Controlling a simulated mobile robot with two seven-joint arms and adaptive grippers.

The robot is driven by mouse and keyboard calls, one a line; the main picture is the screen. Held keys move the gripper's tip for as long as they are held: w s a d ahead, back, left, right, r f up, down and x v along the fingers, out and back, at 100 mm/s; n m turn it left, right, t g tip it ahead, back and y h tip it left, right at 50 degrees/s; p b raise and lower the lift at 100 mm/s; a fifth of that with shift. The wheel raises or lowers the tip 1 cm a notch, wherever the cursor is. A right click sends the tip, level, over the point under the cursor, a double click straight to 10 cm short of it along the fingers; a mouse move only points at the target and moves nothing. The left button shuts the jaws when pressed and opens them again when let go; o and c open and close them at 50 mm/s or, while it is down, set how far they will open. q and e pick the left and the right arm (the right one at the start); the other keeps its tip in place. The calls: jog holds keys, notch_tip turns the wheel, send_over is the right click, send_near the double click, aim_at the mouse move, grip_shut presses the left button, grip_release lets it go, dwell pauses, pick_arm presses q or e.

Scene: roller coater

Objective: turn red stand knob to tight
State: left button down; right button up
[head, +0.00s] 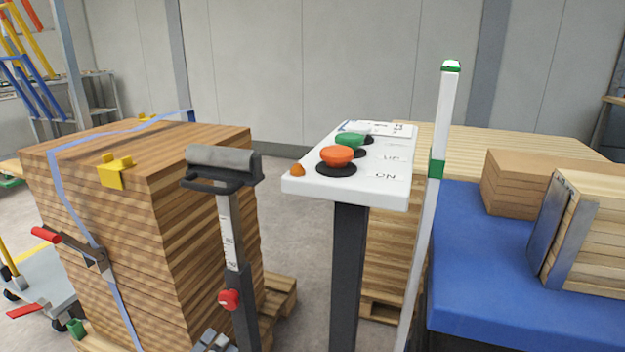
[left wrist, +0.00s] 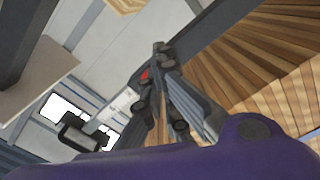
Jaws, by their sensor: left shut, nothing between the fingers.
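The red stand knob (head: 229,300) sits on the lower front of a dark roller stand post (head: 237,270) with a white scale. The stand has a grey roller head (head: 222,158) on top. My left gripper (head: 214,341) shows only in part at the bottom edge, below and a little left of the knob, apart from it in the picture. In the left wrist view my left gripper (left wrist: 161,52) is shut and empty. A bit of the red knob (left wrist: 145,75) shows beside its fingers there, largely hidden. I cannot tell whether they touch. My right gripper is not in view.
A strapped stack of planks (head: 110,220) stands close on the left. A white control panel (head: 350,170) with orange and green buttons stands right of the stand. A blue table (head: 490,250) is at the right. Bare floor shows between stand and panel.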

aim_at(231, 297)
pick_arm(q)
notch_tip(231, 297, up, 4)
jog(key=m+p, duration=0.1)
jog(key=p, duration=0.3)
jog(key=a+f+m+p, duration=0.3)
jog(key=f+m+p, duration=0.3)
jog(key=m, duration=0.9)
jog(key=w+d+r+m+b, duration=0.2)
jog(key=w, duration=0.4)
jog(key=shift+w, duration=0.25)
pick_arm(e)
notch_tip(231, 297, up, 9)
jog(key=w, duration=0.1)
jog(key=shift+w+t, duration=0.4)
pick_arm(q)
jog(key=shift+d, duration=0.15)
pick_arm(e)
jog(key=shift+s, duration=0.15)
